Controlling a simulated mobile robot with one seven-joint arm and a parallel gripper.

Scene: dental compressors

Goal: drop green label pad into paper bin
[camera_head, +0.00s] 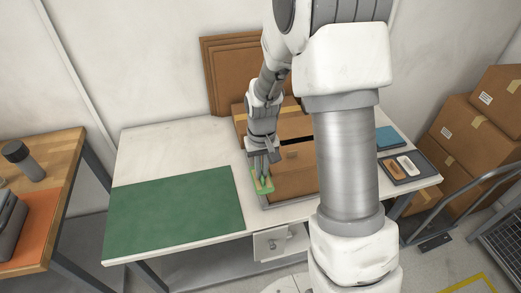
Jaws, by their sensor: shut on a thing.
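The green label pad (256,184) is small and light green, held at the tips of my gripper (262,178). My gripper points down and is shut on the pad, over the table beside the left side of a cardboard box (293,180). The pad appears to be above the table top; its exact height is hard to tell. I cannot pick out a paper bin for certain; my own arm hides part of the table and floor at the right of centre.
A green mat (175,212) covers the table's (165,150) front left. Flat cardboard (222,70) leans on the wall. A blue item (388,138) and a dark tray (392,176) lie at the right. Stacked cartons (465,130) and a cart rail (450,198) stand beyond. A wooden bench (60,148) is left.

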